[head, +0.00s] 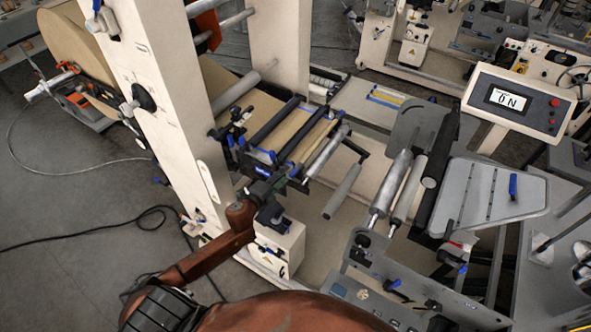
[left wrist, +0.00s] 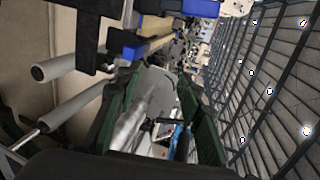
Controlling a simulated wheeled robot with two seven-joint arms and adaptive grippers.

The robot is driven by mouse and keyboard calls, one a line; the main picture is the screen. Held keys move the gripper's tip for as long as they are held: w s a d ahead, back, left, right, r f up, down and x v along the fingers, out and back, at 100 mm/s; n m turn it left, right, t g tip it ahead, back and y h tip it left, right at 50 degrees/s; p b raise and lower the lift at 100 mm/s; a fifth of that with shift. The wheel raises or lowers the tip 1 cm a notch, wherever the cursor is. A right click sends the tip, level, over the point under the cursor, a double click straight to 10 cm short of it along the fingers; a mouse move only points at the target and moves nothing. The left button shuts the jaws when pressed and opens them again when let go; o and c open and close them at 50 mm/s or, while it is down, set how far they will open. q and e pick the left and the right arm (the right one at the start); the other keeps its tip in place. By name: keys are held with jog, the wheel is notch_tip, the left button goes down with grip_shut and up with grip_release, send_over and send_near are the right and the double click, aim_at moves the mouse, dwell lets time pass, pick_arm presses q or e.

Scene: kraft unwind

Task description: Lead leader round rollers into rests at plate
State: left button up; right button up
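The kraft paper leader (head: 292,131) lies as a brown strip between dark crossbars at the cream frame, with blue clips around its near end. Grey rollers stand to its right: one by the bars (head: 326,152), one lower (head: 342,192), and a pair (head: 391,183) beside a rounded grey plate (head: 416,124). My left gripper (head: 270,192) is just below the clipped near end. In the left wrist view its two green-sided fingers (left wrist: 158,92) are apart, with nothing clearly held between them. Blue clips and a crossbar show beyond. I cannot pick out the rests. My right gripper is out of view.
A large kraft roll (head: 75,45) is behind the cream upright (head: 165,90). A display panel (head: 510,103) and a slotted grey tray (head: 490,195) stand at the right. A cable (head: 100,230) lies on the floor at left.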

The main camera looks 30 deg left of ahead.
aim_at(291, 176)
pick_arm(q)
jog(key=w+f+b, duration=0.4)
jog(key=w+b, duration=0.1)
jog(key=w+f+b, duration=0.2)
jog(key=w, duration=0.1)
jog(key=shift+w+d+f+b, duration=0.15)
jog(key=shift+d+f+b, duration=0.05)
jog(key=shift+f+b, duration=0.15)
jog(key=shift+c, duration=0.5)
jog(key=shift+f, duration=0.1)
grip_shut()
